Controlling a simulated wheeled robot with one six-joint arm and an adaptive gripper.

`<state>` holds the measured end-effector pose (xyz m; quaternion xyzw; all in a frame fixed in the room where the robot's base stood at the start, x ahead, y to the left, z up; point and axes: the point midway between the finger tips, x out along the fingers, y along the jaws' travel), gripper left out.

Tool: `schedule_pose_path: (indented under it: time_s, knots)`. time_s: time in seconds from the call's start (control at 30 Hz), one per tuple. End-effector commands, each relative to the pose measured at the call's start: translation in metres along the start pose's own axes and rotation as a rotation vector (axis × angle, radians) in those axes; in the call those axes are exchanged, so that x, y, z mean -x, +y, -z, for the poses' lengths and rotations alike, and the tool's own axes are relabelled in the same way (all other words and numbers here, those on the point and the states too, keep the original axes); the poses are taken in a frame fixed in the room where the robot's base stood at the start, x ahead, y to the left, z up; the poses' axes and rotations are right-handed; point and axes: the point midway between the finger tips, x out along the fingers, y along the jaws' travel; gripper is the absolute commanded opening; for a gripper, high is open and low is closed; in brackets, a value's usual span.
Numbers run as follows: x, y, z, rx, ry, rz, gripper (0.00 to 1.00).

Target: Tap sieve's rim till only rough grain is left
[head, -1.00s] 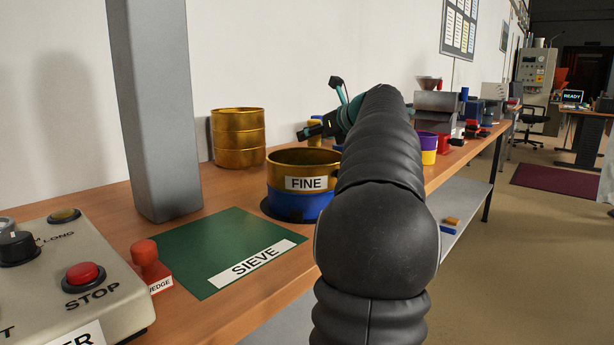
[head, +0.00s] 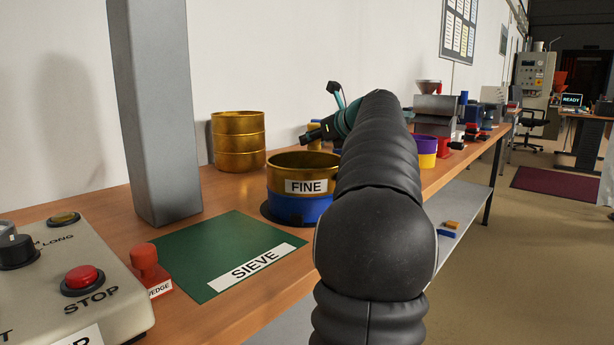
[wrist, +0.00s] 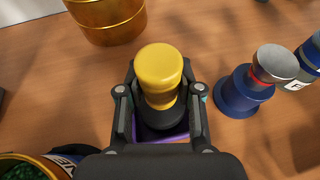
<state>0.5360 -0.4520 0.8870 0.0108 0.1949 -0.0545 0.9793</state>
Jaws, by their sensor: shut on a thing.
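My gripper (wrist: 160,105) is shut on a yellow knobbed tool (wrist: 159,62), with purple showing below it between the fingers. In the head view my gripper (head: 318,133) is partly hidden by my arm, just above and behind the brass-and-blue vessel labelled FINE (head: 290,207). A brass rim with green grain inside, likely the sieve (wrist: 15,158), is cut off at the lower left of the wrist view, apart from the tool. How rough the grain is cannot be told. A green mat labelled SIEVE (head: 205,250) lies bare in front of the FINE vessel.
A control box (head: 60,285) with a red STOP button and a red-handled wedge (head: 147,265) are at front left. A blue silver-topped object (wrist: 245,90) stands right of my gripper.

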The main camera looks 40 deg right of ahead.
Motion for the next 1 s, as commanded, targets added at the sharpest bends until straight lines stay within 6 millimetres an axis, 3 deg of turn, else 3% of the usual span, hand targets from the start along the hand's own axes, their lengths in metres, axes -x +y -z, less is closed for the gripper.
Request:
schedule_pose_path:
  time_s: [1.0]
  knots:
    - [0.015, 0.000, -0.035, 0.000, -0.002, 0.001, 0.00]
